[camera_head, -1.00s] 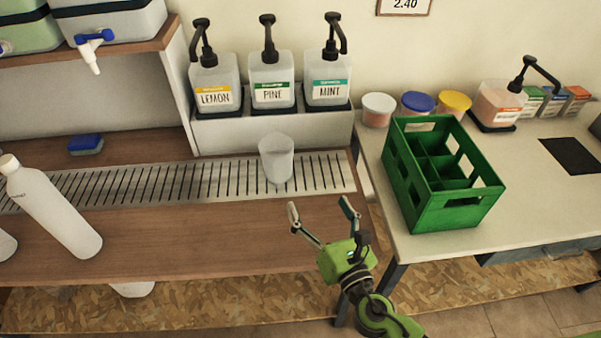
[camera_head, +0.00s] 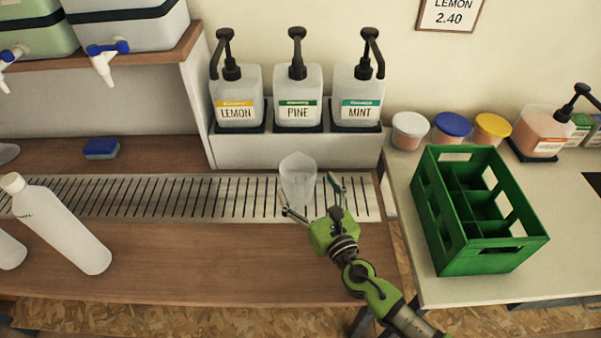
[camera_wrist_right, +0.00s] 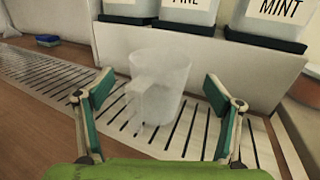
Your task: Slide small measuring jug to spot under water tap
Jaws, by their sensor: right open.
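The small measuring jug (camera_head: 298,176) is translucent and stands upright on the slotted drip grate (camera_head: 150,196), in front of the PINE and MINT bottles. In the right wrist view the jug (camera_wrist_right: 160,85) stands between and just beyond my open fingers, its handle side toward me. My right gripper (camera_head: 312,197) is open and empty, with its fingertips either side of the jug's near side; contact cannot be told. A white tap with a blue handle (camera_head: 104,66) sticks out of the white drum at the upper left, above the grate's left part. My left gripper is not in view.
Pump bottles labelled LEMON (camera_head: 236,98), PINE (camera_head: 298,98) and MINT (camera_head: 358,98) stand on a ledge behind the grate. A white bottle (camera_head: 62,225) tilts at the left front. A blue sponge (camera_head: 101,148) lies behind the grate. A green crate (camera_head: 470,262) stands right.

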